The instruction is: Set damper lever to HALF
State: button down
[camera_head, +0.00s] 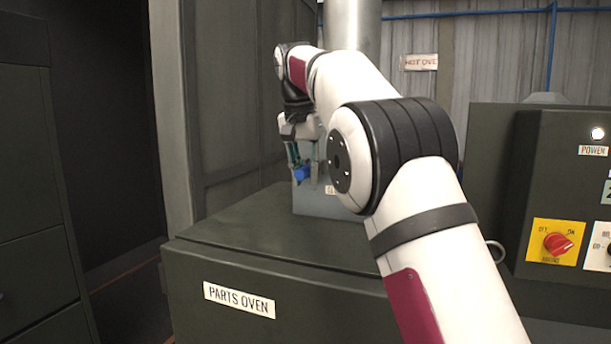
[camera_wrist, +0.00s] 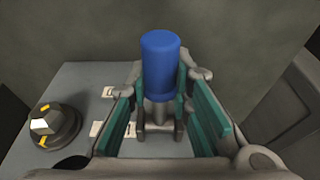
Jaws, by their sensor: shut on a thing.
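The damper lever has a blue cylindrical grip (camera_wrist: 160,68) on a grey stem, seen in the middle of the wrist view. In the head view the blue grip (camera_head: 302,173) shows small, in front of the grey box on the oven. My gripper (camera_head: 298,158) is shut on the lever, with its teal finger pads on both sides of the grip in the wrist view. Small white labels (camera_wrist: 97,128) lie on the grey plate (camera_wrist: 80,85) left of the lever. Their words are too small to read, and I cannot tell which mark the lever points to.
A round black knob (camera_wrist: 52,127) with yellow marks sits left of the lever. The box stands on the parts oven (camera_head: 235,245), by a vertical metal pipe (camera_head: 352,25). A control panel (camera_head: 490,190) with a red switch (camera_head: 557,243) is at right. A tall cabinet (camera_head: 35,190) is at left.

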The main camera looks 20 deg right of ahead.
aim_at(304, 167)
dwell(0.3)
jog(key=c, duration=1.4)
grip_release()
jog(key=shift+r, duration=0.1)
jog(key=shift+v, duration=1.75)
jog(key=shift+s+a+r, duration=0.15)
jog(key=shift+s+r, duration=0.05)
jog(key=shift+r, duration=0.45)
jog(key=shift+s+a+r, duration=0.15)
jog(key=shift+s+a, duration=0.25)
jog(key=s+a, duration=0.2)
jog(key=s, duration=0.1)
jog(key=s+a, duration=0.2)
jog(key=s, duration=0.1)
jog(key=s+a, duration=0.2)
jog(key=shift+s, duration=0.4)
